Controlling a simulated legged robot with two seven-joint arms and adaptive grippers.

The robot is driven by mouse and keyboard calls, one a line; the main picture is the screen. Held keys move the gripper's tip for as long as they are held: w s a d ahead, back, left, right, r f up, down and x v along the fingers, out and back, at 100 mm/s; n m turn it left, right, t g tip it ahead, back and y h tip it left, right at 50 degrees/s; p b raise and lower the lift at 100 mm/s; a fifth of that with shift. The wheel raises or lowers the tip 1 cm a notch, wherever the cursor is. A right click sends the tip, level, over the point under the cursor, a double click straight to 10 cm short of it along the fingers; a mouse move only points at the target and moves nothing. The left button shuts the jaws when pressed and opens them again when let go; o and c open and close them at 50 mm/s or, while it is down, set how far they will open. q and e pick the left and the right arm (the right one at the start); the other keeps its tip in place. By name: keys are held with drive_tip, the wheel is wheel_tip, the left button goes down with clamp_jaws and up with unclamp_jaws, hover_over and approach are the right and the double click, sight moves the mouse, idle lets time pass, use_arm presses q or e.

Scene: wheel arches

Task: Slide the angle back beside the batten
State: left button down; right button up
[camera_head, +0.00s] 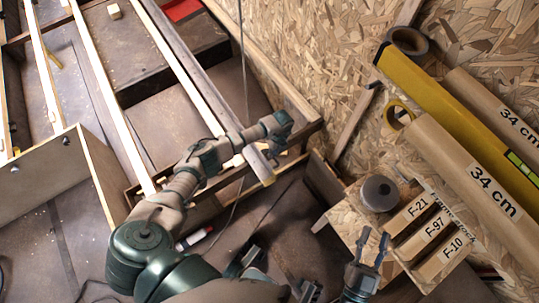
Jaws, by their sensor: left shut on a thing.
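The angle (190,62) is a long grey bar running from the upper left down to a yellowish end (267,181). A pale wooden batten (178,68) lies along its left side. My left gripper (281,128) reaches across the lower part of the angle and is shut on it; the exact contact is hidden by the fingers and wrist. The lower end of the angle sticks out past my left gripper. My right gripper (374,239) is at the lower right, away from the angle, with its two fingers apart and nothing between them.
A small chipboard stand with labelled blocks (433,232) and a dark roll (379,193) is beside my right gripper. Cardboard tubes (470,175), a yellow level (440,98) and a tape roll (399,114) are at the right. A wooden rail (265,72) borders the angle's right side.

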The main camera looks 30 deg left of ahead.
use_arm(q)
drive_tip(key=shift+w, duration=0.3)
use_arm(e)
drive_tip(key=shift+s+r+t, duration=0.2)
drive_tip(key=shift+r+t, duration=0.2)
drive_tip(key=shift+r, duration=0.15)
use_arm(q)
drive_tip(key=c, duration=1.2)
unclamp_jaws()
use_arm(e)
drive_tip(key=shift+w+f, duration=0.1)
drive_tip(key=shift+w, duration=0.05)
use_arm(q)
drive_tip(key=r, duration=0.4)
drive_tip(key=w+r, duration=0.1)
drive_tip(key=r, duration=0.2)
drive_tip(key=w+r, duration=0.1)
drive_tip(key=r, duration=0.3)
drive_tip(key=shift+d+r, duration=0.3)
drive_tip(key=shift+d, duration=0.1)
